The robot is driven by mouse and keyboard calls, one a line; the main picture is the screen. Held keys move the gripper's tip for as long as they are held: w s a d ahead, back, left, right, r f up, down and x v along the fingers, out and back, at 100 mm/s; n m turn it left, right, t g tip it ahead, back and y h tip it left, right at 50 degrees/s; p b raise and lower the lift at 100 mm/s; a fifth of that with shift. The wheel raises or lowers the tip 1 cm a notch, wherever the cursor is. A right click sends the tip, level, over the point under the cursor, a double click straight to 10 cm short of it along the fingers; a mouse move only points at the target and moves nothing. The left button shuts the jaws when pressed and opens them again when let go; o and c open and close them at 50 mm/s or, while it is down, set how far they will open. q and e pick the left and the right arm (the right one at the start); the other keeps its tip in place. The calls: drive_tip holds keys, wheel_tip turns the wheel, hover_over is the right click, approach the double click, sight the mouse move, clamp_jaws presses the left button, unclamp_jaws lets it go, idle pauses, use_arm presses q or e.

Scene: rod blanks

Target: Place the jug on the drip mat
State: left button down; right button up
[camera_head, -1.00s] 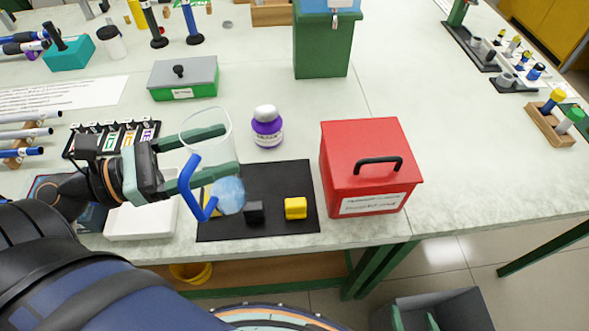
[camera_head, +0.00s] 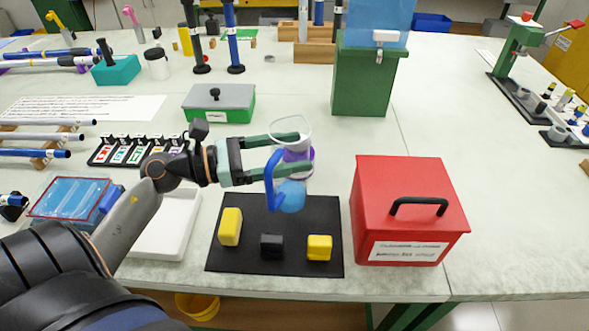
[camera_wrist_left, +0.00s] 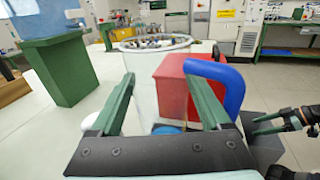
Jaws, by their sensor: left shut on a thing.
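The jug (camera_head: 291,196) is clear with a blue handle and some blue liquid at its bottom. My left gripper (camera_head: 306,152) is shut around its body and holds it upright, apparently above the black mat's far edge. In the left wrist view the jug (camera_wrist_left: 150,85) stands between the green fingers, its blue handle (camera_wrist_left: 228,83) to the right. The black mat (camera_head: 290,218) is the only mat I can make out. My right gripper (camera_wrist_left: 272,124) shows at the right of the left wrist view, its fingers apart and empty.
The mat bears two yellow blocks (camera_head: 230,227) (camera_head: 319,248) and a black block (camera_head: 271,246). A red box (camera_head: 410,210) stands right of the mat, a white tray (camera_head: 168,225) left. A green stand (camera_head: 360,85) with a blue tank is behind.

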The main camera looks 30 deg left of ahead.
use_arm(q)
drive_tip(key=f, duration=0.1)
drive_tip(key=w+f, duration=0.1)
drive_tip(key=f, duration=0.1)
drive_tip(key=w+f, duration=0.1)
drive_tip(key=shift+f, duration=0.7)
drive_tip(key=shift+b, duration=0.3)
drive_tip(key=shift+f, duration=0.1)
drive_tip(key=shift+c, duration=1.5)
unclamp_jaws()
drive_tip(key=shift+f, duration=0.1)
drive_tip(key=o, duration=0.3)
